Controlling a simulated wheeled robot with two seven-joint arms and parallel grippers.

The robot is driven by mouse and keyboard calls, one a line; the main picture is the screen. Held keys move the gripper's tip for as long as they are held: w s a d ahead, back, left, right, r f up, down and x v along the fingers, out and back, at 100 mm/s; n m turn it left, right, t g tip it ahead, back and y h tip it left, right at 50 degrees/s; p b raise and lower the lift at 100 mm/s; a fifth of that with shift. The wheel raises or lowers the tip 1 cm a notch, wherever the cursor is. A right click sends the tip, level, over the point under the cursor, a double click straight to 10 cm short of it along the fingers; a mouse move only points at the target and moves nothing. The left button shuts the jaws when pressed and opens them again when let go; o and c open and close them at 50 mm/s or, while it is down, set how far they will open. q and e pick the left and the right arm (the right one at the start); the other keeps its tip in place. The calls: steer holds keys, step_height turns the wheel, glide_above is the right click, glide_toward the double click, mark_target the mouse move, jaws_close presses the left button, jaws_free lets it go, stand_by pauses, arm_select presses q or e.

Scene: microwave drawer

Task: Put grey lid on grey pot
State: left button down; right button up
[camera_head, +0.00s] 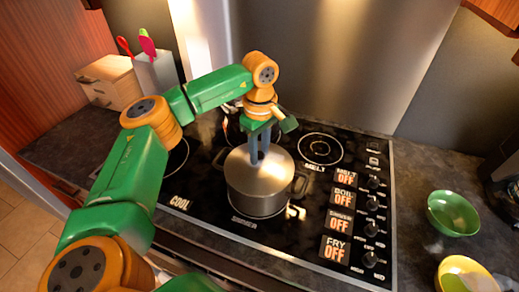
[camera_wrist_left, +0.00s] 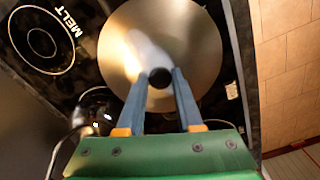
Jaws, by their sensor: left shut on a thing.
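The grey pot (camera_head: 257,204) stands on the front burner of the black cooktop in the head view, with side handles showing. The grey lid (camera_head: 240,170) is at the pot's top, roughly level and lined up with its rim; I cannot tell whether a small gap remains. My left gripper (camera_head: 258,158) points down from above and is shut on the lid's knob. In the left wrist view, the round lid (camera_wrist_left: 190,50) fills the upper middle, with its black knob (camera_wrist_left: 160,78) between the fingertips (camera_wrist_left: 160,76). The lid hides the pot there. My right gripper is not in view.
The cooktop (camera_head: 312,205) has knobs and OFF labels at its right. A green bowl (camera_head: 453,213) and a yellow bowl (camera_head: 462,270) are on the right counter. A utensil holder (camera_head: 157,72) and wooden box (camera_head: 108,82) stand back left. A shiny dark object (camera_wrist_left: 97,108) is beside the lid.

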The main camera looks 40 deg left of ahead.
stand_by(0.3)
arm_select(q)
jaws_free()
steer(key=shift+f, duration=0.1)
step_height(320, 180, up, 3)
steer(key=p, duration=0.2)
steer(key=shift+p, duration=0.3)
step_height(320, 180, up, 2)
steer(key=shift+r+p, duration=0.1)
steer(key=shift+p, duration=0.3)
steer(key=shift+r, duration=0.95)
